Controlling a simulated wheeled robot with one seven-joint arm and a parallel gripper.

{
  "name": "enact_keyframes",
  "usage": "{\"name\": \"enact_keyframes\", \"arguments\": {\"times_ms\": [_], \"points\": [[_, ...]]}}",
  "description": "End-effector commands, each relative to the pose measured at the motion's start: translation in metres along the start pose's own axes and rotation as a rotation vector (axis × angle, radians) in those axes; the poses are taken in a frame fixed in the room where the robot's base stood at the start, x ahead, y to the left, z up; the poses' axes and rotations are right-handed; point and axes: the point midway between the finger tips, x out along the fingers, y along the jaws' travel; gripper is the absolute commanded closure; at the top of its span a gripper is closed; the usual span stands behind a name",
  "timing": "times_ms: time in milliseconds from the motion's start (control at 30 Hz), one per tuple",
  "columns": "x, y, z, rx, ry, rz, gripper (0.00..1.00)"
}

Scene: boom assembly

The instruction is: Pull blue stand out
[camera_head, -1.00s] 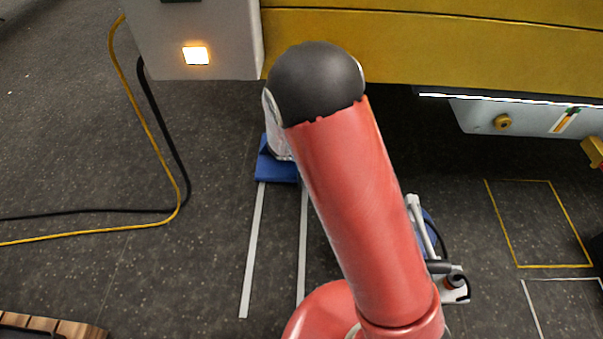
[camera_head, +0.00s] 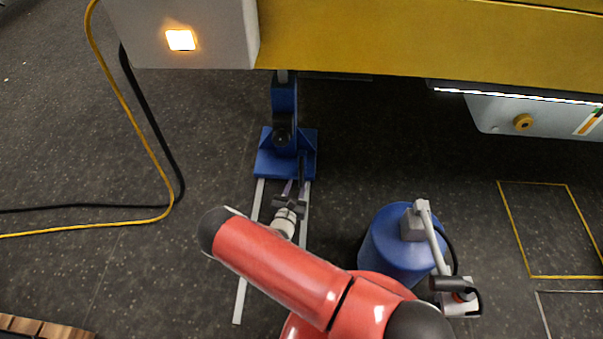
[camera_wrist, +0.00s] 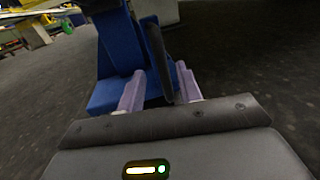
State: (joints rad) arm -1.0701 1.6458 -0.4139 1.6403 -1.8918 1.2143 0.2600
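The blue stand (camera_head: 284,105) is upright on a flat blue base, just below the yellow boom. It also shows in the wrist view (camera_wrist: 119,42). A dark upright bar (camera_wrist: 157,58) rises at the stand's near side, and I see it in the head view (camera_head: 302,170) too. My gripper (camera_head: 295,184) is low at the near edge of the base. In the wrist view my gripper's two purple fingers (camera_wrist: 160,80) are apart, one on each side of the bar. Blue shows between the left finger and the bar. Contact with the right finger cannot be told.
Two pale floor strips (camera_head: 245,270) run from the stand toward me. The yellow boom (camera_head: 390,45) and a grey lit box (camera_head: 190,40) overhang at the back. Yellow and black cables (camera_head: 135,110) lie at left. A blue drum-like part (camera_head: 385,245) is at right.

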Motion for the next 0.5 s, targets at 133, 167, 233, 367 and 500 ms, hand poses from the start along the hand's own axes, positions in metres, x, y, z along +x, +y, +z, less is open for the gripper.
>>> {"name": "enact_keyframes", "arguments": {"times_ms": [133,167,233,367,500], "points": [[0.026,-0.002,-0.001,0.002,-0.002,-0.005,0.65],[0.031,-0.002,-0.001,0.002,-0.002,-0.006,0.65],[0.042,-0.002,0.000,0.002,-0.003,-0.006,0.65],[0.055,-0.002,0.000,0.002,-0.001,-0.005,0.65],[0.062,-0.002,0.001,0.002,-0.001,-0.006,0.65]]}}
